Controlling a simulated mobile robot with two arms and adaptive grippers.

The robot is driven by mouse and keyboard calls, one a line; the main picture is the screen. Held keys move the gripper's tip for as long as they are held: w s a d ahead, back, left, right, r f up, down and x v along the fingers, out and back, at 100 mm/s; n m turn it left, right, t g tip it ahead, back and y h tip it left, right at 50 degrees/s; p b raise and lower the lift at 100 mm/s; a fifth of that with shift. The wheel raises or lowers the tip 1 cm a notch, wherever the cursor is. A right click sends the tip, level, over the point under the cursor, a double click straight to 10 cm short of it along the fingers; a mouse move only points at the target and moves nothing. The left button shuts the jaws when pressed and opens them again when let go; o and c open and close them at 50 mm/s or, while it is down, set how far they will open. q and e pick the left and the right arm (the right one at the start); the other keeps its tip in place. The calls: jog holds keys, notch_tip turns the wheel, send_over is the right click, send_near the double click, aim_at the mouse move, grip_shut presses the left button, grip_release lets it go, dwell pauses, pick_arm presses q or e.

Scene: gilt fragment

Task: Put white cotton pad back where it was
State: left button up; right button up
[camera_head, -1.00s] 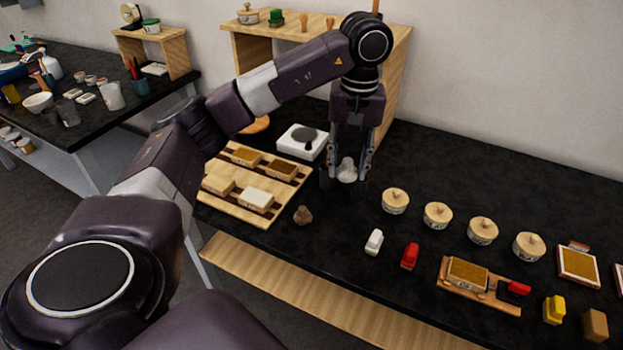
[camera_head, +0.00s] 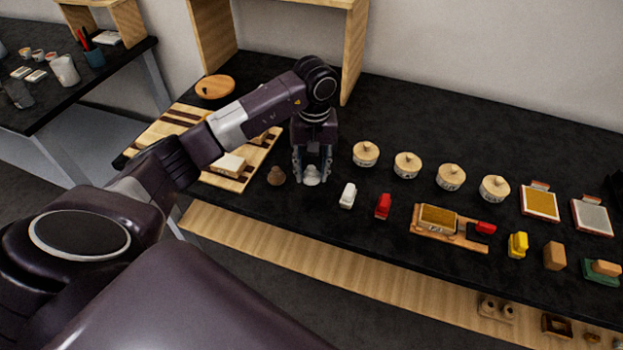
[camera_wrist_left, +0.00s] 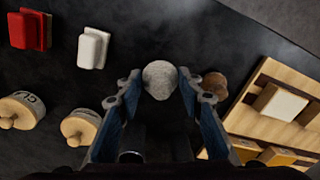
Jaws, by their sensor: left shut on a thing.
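The white cotton pad (camera_head: 311,177) is a small rounded white lump at the fingertips of my left gripper (camera_head: 312,172), low over the black counter. In the left wrist view the pad (camera_wrist_left: 160,79) sits between the two fingers of the gripper (camera_wrist_left: 160,92). The left gripper is shut on it and points down. I cannot tell whether the pad touches the counter. A brown pad-like lump (camera_head: 276,176) stands just left of it, and it also shows in the left wrist view (camera_wrist_left: 215,84). My right gripper is not in view.
A white block (camera_head: 347,195) and a red block (camera_head: 383,205) lie to the right. Several lidded round pots (camera_head: 407,164) stand behind them. A striped wooden board (camera_head: 262,160) with blocks is at left. A wooden holder (camera_head: 446,233) lies farther right. Bare counter (camera_head: 330,215) lies in front.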

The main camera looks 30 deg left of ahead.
aim_at(312, 182)
pick_arm(q)
notch_tip(312, 182, down, 4)
jog(key=shift+s+r+p, duration=0.1)
jog(key=shift+r+p, duration=0.1)
jog(key=shift+p, duration=0.25)
jog(key=shift+f, duration=0.2)
jog(key=shift+f, duration=0.1)
jog(key=shift+f+b, duration=0.15)
jog(key=shift+b, duration=0.15)
jog(key=o, duration=1)
